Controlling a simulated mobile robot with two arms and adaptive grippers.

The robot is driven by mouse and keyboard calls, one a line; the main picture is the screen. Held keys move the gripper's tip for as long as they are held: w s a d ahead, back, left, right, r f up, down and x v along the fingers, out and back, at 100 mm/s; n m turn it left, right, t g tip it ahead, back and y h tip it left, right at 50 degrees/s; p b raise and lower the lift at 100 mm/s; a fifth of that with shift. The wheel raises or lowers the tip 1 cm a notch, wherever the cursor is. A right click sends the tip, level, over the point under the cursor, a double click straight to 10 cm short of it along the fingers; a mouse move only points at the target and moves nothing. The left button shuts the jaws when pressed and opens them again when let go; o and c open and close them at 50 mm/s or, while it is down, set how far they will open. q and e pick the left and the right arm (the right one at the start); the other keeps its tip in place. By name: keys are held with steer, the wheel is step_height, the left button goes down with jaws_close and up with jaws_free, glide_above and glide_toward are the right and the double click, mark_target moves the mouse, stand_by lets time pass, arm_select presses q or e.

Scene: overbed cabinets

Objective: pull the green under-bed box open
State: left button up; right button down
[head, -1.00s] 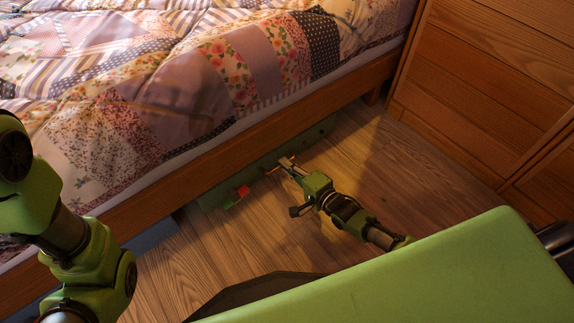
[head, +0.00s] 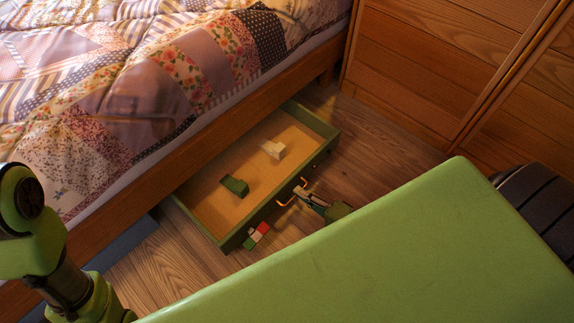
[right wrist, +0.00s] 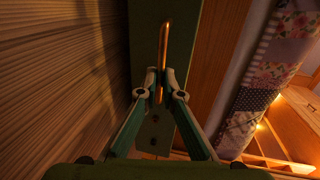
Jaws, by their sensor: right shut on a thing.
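The green under-bed box (head: 228,243) stands well out from under the bed, its tan inside showing in the head view. An orange-copper handle (head: 285,201) is on that front. My right gripper (head: 303,192) is at the front and covers the handle's middle. In the right wrist view its fingers (right wrist: 159,88) are shut on the handle (right wrist: 165,40). My left arm shows at the left of the head view, but its gripper is out of frame.
A green block (head: 235,186) and a cream block (head: 273,150) lie in the box. A small red, white and green thing (head: 257,236) is by its front. The bed (head: 150,100) is behind, a wooden cabinet (head: 440,75) at the right. Wood floor (head: 370,150) is clear between.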

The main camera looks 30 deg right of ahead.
steer(key=v, duration=0.2)
steer(key=f+v, duration=0.1)
steer(key=v, duration=0.4)
steer(key=shift+s+d+f+p, duration=0.15)
steer(key=shift+s+f+p, duration=0.1)
steer(key=shift+s+p, duration=0.15)
steer(key=c, duration=2.2)
jaws_free()
steer(key=shift+s, duration=0.15)
steer(key=v, duration=1.2)
